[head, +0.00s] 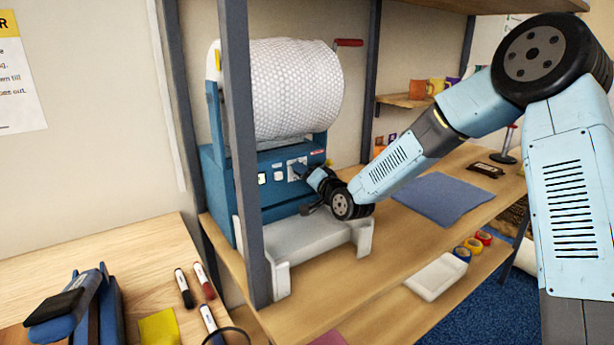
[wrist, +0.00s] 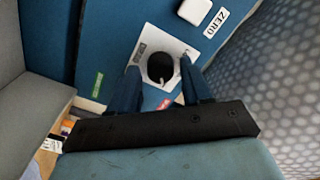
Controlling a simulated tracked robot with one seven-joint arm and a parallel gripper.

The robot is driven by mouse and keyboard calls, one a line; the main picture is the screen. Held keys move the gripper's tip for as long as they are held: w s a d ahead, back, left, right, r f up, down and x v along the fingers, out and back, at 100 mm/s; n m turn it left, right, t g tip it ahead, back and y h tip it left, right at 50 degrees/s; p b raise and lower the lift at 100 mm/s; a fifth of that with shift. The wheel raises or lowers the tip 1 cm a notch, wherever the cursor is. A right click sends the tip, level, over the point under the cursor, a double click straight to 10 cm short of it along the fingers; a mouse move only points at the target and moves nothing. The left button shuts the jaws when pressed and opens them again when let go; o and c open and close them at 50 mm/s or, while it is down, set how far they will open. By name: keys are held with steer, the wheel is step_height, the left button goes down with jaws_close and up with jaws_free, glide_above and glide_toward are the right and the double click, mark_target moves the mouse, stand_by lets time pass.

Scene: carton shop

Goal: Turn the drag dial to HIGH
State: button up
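The drag dial is a round black knob (wrist: 160,68) on a white square plate (wrist: 186,52), on the blue front panel of the bubble-wrap machine (head: 272,160). In the head view the plate (head: 295,167) shows, but my gripper (head: 305,173) hides much of the knob. In the wrist view my gripper (wrist: 160,84) is open, one dark blue finger on each side of the knob, with gaps showing. I cannot tell whether the knob is within the fingers' depth or just beyond the tips. The plate's lettering and the knob's setting are too small to read.
A white button (wrist: 194,10) and a ZERO label (wrist: 216,22) sit beside the plate. The bubble-wrap roll (head: 295,88) is above the panel. A pale grey stand (head: 300,245) lies in front, below my wrist. A dark grey shelf post (head: 240,150) stands at the left.

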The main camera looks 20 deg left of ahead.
steer(key=shift+o, duration=0.7)
steer(key=v, duration=1.3)
steer(key=shift+s+d, duration=0.25)
steer(key=shift+d, duration=0.1)
steer(key=shift+f, duration=0.1)
